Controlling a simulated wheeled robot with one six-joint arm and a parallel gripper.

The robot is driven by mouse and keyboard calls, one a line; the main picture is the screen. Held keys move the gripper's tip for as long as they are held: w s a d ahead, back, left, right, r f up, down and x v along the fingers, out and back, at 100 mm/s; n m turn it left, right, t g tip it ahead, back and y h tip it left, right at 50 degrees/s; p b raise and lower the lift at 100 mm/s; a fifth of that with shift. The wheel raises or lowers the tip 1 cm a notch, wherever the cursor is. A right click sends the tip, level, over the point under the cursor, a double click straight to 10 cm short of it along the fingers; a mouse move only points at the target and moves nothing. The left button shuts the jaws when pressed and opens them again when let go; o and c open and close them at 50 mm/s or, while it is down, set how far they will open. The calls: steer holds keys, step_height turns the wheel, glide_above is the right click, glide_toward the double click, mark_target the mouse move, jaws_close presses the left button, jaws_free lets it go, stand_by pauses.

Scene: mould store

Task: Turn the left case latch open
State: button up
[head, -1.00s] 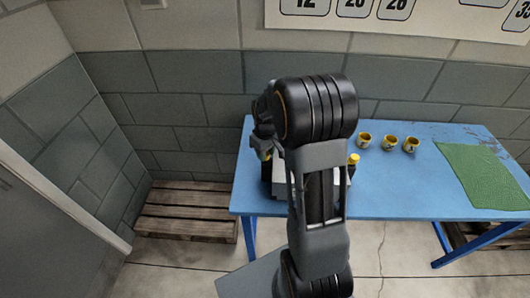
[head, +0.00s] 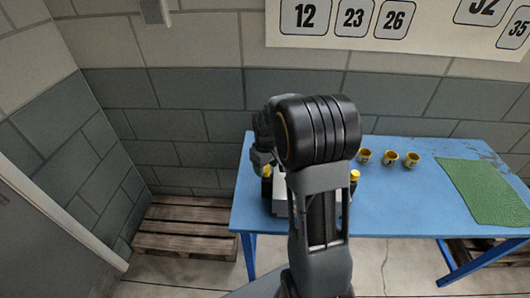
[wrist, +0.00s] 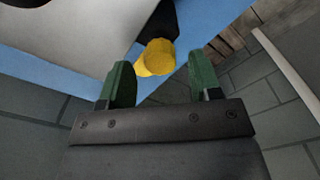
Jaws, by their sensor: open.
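The case (head: 281,198) is a pale grey box on the blue table, mostly hidden behind my arm in the head view. Its left latch (head: 267,172) has a yellow end on a black part and shows at the case's left side. The right latch (head: 354,175) shows just right of my arm. In the wrist view the left latch's yellow end (wrist: 155,60) lies just beyond and between the green fingertips of my gripper (wrist: 162,78), nearer the left finger. The gripper is open, and I see no contact. The pale case face (wrist: 85,28) fills the upper left there.
The blue table (head: 400,205) carries several yellow cups (head: 390,158) and a green mat (head: 485,190) to the right. A wooden pallet (head: 185,228) lies on the floor left of the table. A block wall (head: 190,125) stands behind.

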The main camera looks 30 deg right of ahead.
mark_target(266, 169)
step_height(266, 169, up, 13)
steer(key=shift+f, duration=0.15)
stand_by(0.8)
steer(key=s+a+f+m+t, duration=0.1)
steer(key=s+a, duration=0.3)
steer(key=s, duration=0.4)
steer(key=s+a+f+m+t, duration=0.1)
steer(key=s+a, duration=0.3)
steer(key=s, duration=0.4)
steer(key=shift+a+m+t, duration=0.4)
steer(key=shift+m+t, duration=0.3)
steer(key=shift+t, duration=0.1)
steer(key=shift+a+r+t, duration=0.3)
steer(key=shift+a+r, duration=0.15)
steer(key=shift+r, duration=0.15)
steer(key=shift+c, duration=0.2)
